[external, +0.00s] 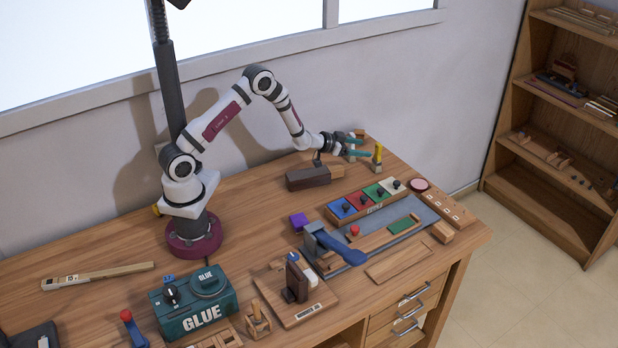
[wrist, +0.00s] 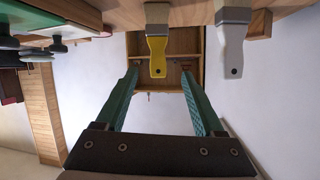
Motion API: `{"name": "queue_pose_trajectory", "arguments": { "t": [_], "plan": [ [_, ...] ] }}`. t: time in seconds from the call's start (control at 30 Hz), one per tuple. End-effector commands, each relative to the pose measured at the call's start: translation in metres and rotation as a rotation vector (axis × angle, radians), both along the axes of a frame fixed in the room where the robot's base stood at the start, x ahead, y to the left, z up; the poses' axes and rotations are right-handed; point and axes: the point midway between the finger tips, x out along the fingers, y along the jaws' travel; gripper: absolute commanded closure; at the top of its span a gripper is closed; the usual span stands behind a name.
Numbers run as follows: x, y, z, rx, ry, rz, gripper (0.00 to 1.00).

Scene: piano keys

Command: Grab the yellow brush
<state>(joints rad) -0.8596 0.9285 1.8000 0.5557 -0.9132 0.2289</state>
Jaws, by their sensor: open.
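The yellow brush (external: 377,154) stands upright near the table's back right edge in the external view, handle up. In the wrist view the yellow brush (wrist: 157,55) hangs from the top of the picture, its handle in line with the gap between my two green fingers. My gripper (external: 367,146) is open and empty, just left of the brush in the external view. In the wrist view my gripper (wrist: 159,74) has its fingertips on either side of the handle end. I cannot tell how far apart in depth they are.
A light grey brush (wrist: 232,38) stands close to the right of the yellow one in the wrist view. A wooden block plane (external: 308,179) lies in front of my gripper in the external view. A box of coloured tiles (external: 368,203) is nearer the front.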

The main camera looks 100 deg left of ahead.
Motion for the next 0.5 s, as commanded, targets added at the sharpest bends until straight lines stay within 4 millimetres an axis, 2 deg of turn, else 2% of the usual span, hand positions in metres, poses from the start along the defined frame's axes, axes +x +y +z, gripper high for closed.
{"name": "queue_pose_trajectory", "arguments": {
  "t": [0.17, 0.3, 0.5],
  "plan": [
    [0.02, 0.013, -0.008, 0.0, -0.001, -0.001, 0.3],
    [0.044, 0.027, -0.016, 0.001, 0.0, -0.001, 0.3],
    [0.058, 0.037, -0.023, -0.002, 0.0, 0.0, 0.3]
  ]
}}
